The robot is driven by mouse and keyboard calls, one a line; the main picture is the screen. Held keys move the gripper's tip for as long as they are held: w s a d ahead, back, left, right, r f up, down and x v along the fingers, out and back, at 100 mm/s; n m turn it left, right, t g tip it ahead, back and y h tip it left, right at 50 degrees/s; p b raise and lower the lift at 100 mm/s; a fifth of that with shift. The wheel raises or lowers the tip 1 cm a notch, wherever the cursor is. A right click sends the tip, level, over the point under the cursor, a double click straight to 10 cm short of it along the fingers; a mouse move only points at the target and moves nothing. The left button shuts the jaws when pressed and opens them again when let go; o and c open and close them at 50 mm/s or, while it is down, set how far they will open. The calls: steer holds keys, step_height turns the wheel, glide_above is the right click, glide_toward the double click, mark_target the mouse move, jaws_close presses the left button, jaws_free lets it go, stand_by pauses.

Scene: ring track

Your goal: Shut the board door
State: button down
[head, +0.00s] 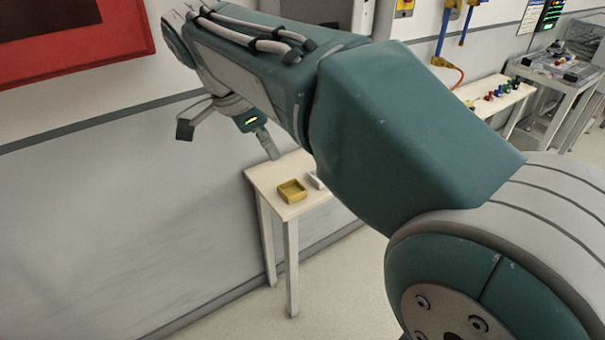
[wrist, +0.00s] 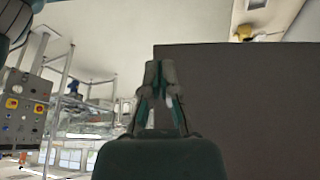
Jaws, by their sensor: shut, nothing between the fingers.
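A large flat dark panel (wrist: 250,105), which looks like the board door, fills the right of the wrist view. Its left edge runs beside and behind my fingers. My gripper (wrist: 160,68) is shut and empty, its fingertips near the panel's upper left corner; I cannot tell whether they touch it. In the head view my gripper (head: 268,148) hangs at the arm's far end, above the small table. Part of a grey cabinet (head: 343,14) shows behind my arm at the top; my arm hides most of it and any door there.
A small table (head: 268,182) with a yellow tray (head: 292,191) stands below my gripper. A bench with coloured pieces (head: 492,95) and a grey cart (head: 560,75) stand at the right. A red framed panel (head: 70,40) hangs at the left. The floor in front is clear.

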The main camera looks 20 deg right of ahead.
steer(key=d+f, duration=0.9)
steer(key=shift+a, duration=0.15)
steer(key=shift+r, duration=0.1)
